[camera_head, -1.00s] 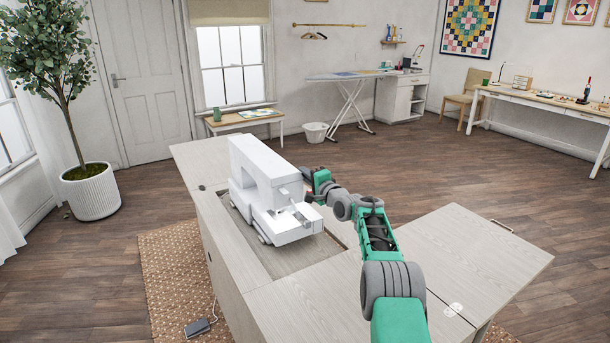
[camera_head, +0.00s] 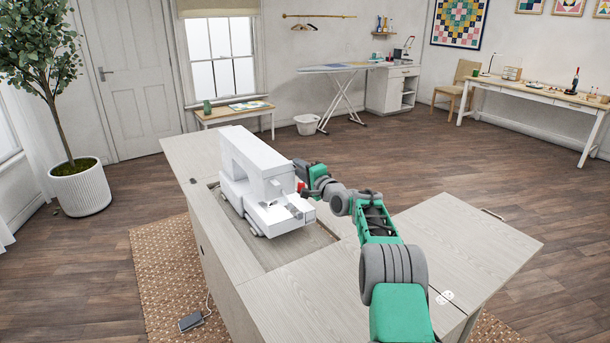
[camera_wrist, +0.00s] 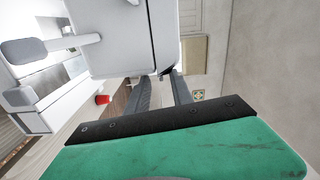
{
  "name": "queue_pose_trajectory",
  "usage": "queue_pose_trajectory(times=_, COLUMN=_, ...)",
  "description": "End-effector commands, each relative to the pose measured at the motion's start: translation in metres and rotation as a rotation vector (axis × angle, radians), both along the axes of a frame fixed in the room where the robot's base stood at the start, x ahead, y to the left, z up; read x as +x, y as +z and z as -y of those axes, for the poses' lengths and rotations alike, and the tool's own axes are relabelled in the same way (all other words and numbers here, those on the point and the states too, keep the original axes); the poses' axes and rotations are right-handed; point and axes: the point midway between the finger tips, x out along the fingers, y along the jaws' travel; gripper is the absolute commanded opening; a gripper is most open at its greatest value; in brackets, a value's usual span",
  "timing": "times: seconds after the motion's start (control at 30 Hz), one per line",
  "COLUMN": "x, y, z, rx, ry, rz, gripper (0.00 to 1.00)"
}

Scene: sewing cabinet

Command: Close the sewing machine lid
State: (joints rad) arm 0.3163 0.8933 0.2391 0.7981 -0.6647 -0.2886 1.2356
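The white sewing machine (camera_head: 240,157) stands upright in the recessed opening of the pale wood cabinet (camera_head: 308,288). The lid (camera_head: 475,245) is a pale wood panel folded out flat to the right, with a metal handle (camera_head: 492,213) at its far edge. My gripper (camera_head: 303,186) is at the machine's right end, away from the lid and partly hidden by the machine. In the wrist view, the two dark fingers (camera_wrist: 162,90) are apart with a gap between them. The white machine body (camera_wrist: 118,35) covers their tips, so contact is unclear.
My arm reaches across the cabinet between the opening and the lid. A white hinge plate (camera_head: 445,297) shows near the lid's front edge. A foot pedal (camera_head: 190,322) lies on the woven rug (camera_head: 160,270). The wood floor (camera_head: 400,165) beyond the cabinet is clear.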

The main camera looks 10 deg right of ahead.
Motion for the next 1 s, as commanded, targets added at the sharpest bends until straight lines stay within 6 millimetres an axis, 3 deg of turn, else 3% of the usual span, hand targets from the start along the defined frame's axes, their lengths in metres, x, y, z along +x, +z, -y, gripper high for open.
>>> queue_pose_trajectory(times=0.3, x=-0.047, y=-0.002, z=0.015, rx=0.001, ry=0.001, rz=-0.003, gripper=0.27)
queue_pose_trajectory(times=0.83, x=-0.049, y=-0.002, z=0.015, rx=0.001, ry=0.002, rz=-0.004, gripper=0.27)
queue_pose_trajectory(times=1.0, x=-0.066, y=-0.001, z=0.01, rx=-0.001, ry=0.007, rz=-0.002, gripper=0.27)
